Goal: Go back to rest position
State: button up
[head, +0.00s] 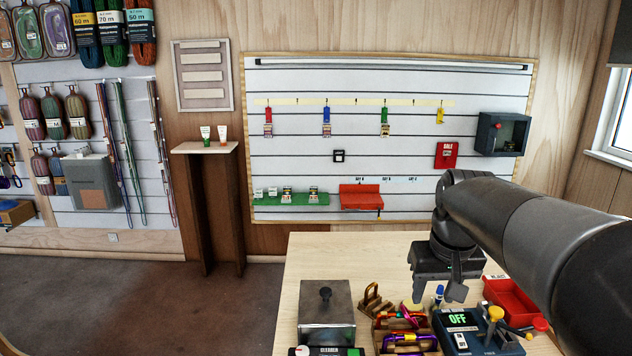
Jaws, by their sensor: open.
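My gripper (440,290) hangs at the end of my dark arm, which reaches in from the right edge of the head view. It is over the back right part of the wooden table (312,262). The gripper points down, above a wooden tray with colourful carabiners (406,338) and a blue device with an OFF display (478,335). How high it is above them is hard to tell.
A metal box with a black knob (326,312) stands left on the table. A red tray (512,300) lies at right, partly behind my arm. The slatted wall panel (300,95) behind holds hooks, a green shelf (291,199) and a red shelf (361,197). Floor at left is clear.

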jog(key=s+a+f+t, duration=0.1)
jog(key=s+a+f, duration=0.1)
jog(key=s, duration=0.5)
jog(key=s+a+f+t, duration=0.2)
jog(key=s+a+f, duration=0.1)
jog(key=s, duration=0.5)
jog(key=shift+s+a+f, duration=0.2)
jog(key=shift+a+f, duration=0.1)
jog(key=shift+a, duration=0.2)
